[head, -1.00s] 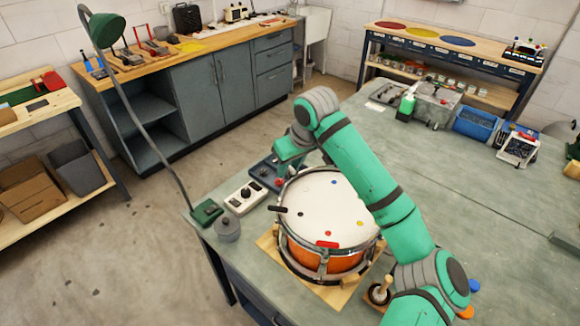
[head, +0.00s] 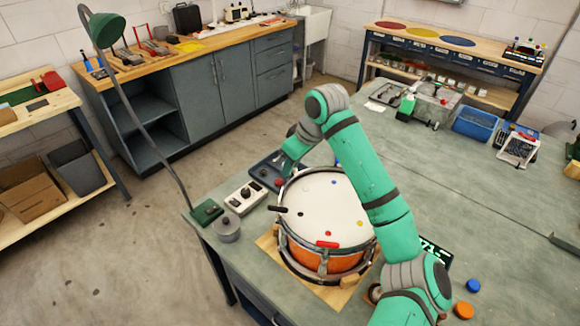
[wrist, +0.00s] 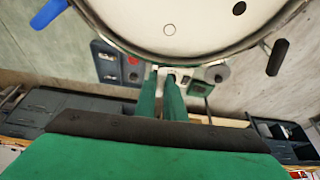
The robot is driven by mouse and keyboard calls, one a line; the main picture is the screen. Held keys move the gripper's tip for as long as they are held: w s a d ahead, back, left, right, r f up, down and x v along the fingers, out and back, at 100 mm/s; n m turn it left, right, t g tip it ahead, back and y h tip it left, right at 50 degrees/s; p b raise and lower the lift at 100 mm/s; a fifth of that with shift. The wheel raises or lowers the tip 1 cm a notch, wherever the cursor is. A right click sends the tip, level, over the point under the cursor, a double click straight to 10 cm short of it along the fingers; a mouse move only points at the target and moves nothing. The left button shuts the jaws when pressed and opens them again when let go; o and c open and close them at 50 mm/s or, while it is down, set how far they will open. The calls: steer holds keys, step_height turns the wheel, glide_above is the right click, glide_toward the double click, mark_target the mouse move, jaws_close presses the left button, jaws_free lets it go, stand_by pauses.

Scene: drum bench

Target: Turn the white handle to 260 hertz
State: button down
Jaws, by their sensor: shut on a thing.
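The orange drum (head: 325,263) with a white head (head: 315,205) stands on the bench; the head also fills the top of the wrist view (wrist: 195,25). My gripper (head: 280,181) reaches down at the drum's far left rim. In the wrist view its green fingers (wrist: 161,75) are close together at the rim, beside a white-filled ring mark on the head. They are shut on the white handle, which the fingers almost wholly hide. A black handle (head: 278,209), red handle (head: 327,244) and blue handle (wrist: 48,14) show around the rim. A display (head: 436,252) is partly behind my arm, its digits unclear.
Blue (head: 473,286) and orange (head: 463,310) discs lie right of my arm.

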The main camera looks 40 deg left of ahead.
steer(key=n+g, duration=0.1)
steer(key=n, duration=0.3)
steer(key=shift+n+g, duration=0.3)
steer(key=shift+g, duration=0.1)
steer(key=shift+w+d+h, duration=0.15)
steer(key=shift+h, duration=0.15)
steer(key=c, duration=1.8)
jaws_free()
steer(key=shift+s+a, duration=0.2)
steer(key=shift+c, duration=0.2)
steer(key=v, duration=1)
steer(key=shift+w+d+r, duration=0.15)
steer(key=shift+d+r, duration=0.1)
steer(key=shift+r, duration=0.05)
steer(key=shift+a, duration=0.1)
